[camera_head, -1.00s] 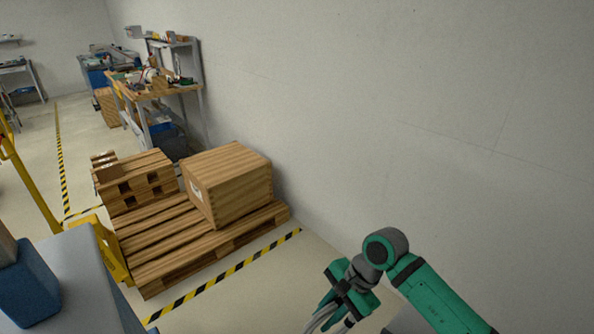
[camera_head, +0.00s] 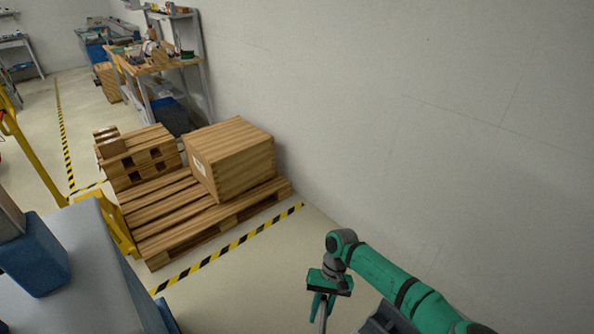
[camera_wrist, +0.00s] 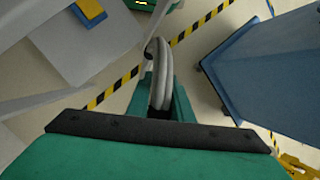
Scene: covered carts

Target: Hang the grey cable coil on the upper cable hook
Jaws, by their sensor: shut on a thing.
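My gripper (camera_head: 322,301) is at the bottom of the head view, low in front of the bare wall and pointing down. Its green fingers are shut on the grey cable coil (camera_wrist: 160,72), which shows edge-on between them in the wrist view. In the head view only a thin grey part of the coil (camera_head: 320,322) shows below the fingers, and the rest is cut off by the frame edge. The coil hangs clear of the floor. The upper cable hook is in neither view.
A wooden pallet (camera_head: 170,226) with a wooden crate (camera_head: 231,158) stands by the wall. A yellow pallet jack (camera_head: 112,228) is left of it. A grey-topped cart (camera_head: 88,285) with a blue bin (camera_head: 36,262) stands at lower left. Striped tape (camera_head: 228,250) edges the free floor.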

